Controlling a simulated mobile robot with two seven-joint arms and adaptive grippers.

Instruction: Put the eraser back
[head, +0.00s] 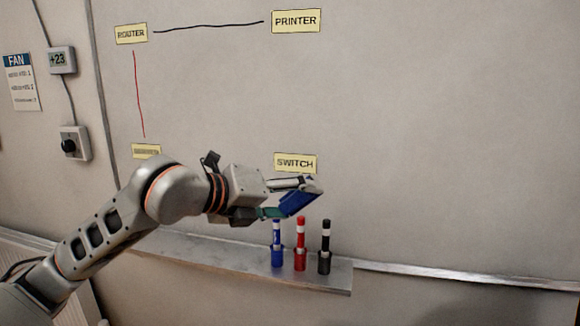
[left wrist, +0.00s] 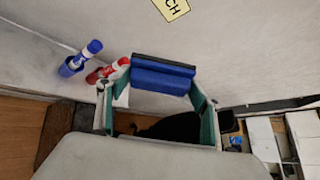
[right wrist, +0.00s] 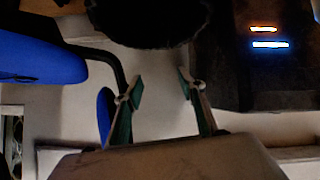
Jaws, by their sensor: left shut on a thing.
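The eraser (head: 299,203) is a blue block with a dark face. My left gripper (head: 285,200) is shut on it and holds it tilted in front of the wall, below the SWITCH label and above the pen ledge. In the left wrist view the eraser (left wrist: 162,78) spans the gap between the fingertips of my left gripper (left wrist: 165,90). The ledge (head: 215,256) runs along the wall below. My right gripper shows only in the right wrist view (right wrist: 157,88); its fingers are apart with nothing between them.
Blue (head: 277,245), red (head: 300,247) and black (head: 325,250) markers stand upright in holders at the ledge's right end. The ledge left of them looks clear, partly behind my arm. Labels and drawn lines are on the wall. A blue chair-like shape (right wrist: 40,60) is near my right gripper.

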